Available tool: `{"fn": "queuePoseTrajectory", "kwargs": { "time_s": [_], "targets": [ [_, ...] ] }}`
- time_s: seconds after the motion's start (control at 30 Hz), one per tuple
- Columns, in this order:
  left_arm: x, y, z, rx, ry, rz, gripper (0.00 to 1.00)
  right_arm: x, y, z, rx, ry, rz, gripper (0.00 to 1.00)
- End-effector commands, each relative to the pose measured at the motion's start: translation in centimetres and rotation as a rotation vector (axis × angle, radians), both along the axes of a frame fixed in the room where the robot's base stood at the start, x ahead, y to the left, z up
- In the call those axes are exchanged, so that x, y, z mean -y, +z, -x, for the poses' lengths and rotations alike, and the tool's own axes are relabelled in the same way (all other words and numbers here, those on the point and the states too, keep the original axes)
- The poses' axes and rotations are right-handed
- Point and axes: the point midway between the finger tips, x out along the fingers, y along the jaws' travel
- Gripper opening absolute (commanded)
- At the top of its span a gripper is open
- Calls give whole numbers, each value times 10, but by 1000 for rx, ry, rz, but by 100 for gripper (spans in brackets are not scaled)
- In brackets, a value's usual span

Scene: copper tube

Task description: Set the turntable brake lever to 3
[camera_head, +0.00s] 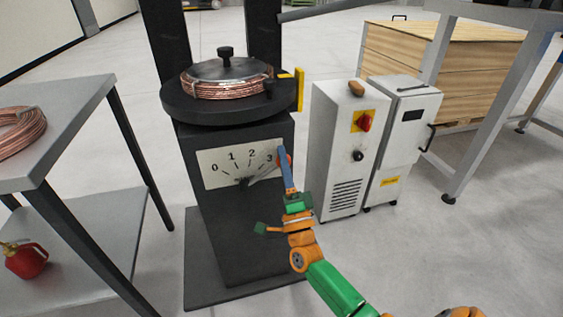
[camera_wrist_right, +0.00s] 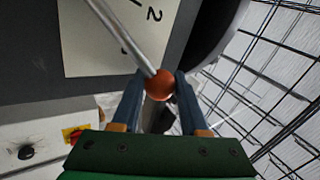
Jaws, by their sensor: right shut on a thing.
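The brake lever (camera_head: 264,171) is a thin metal rod with an orange-red ball knob (camera_wrist_right: 160,85). It pivots low on the white dial plate (camera_head: 222,174), which is marked 0, 1, 2 and 3. The rod slants up to the right and passes just below the numeral 3; exact alignment with its mark is hard to tell. My right gripper (camera_head: 282,152) is shut on the knob, with one blue finger on each side in the right wrist view (camera_wrist_right: 161,78). It partly hides the knob in the head view. My left gripper is not in view.
The black turntable (camera_head: 190,106) above the dial carries a copper coil (camera_head: 222,88) under a lid. A grey table (camera_head: 60,120) stands at left. White cabinets (camera_head: 340,150) stand close right of my right gripper, with a wooden crate (camera_head: 430,68) behind.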

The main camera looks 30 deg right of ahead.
Motion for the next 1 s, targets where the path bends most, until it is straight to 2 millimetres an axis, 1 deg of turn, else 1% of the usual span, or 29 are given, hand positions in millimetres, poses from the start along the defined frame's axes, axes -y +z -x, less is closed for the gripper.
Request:
{"fn": "queuePoseTrajectory", "kwargs": {
  "time_s": [0.33, 0.37, 0.4, 0.7, 0.77, 0.9, 1.0],
  "targets": [
    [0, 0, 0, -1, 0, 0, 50, 0, -2, 0, -4, 0, -5, 0],
    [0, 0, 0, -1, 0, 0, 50, 0, -2, 0, -4, 0, -5, 49],
    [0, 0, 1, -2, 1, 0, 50, 0, -2, 0, -4, 0, -5, 56],
    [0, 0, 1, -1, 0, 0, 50, -1, -3, 3, -3, 0, -4, 56],
    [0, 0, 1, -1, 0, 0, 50, -3, -9, 10, -5, 0, -4, 56],
    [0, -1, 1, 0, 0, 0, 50, -10, -27, 34, -7, 0, -3, 56],
    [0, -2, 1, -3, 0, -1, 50, -14, -37, 48, -6, 1, -5, 56]
  ]
}}
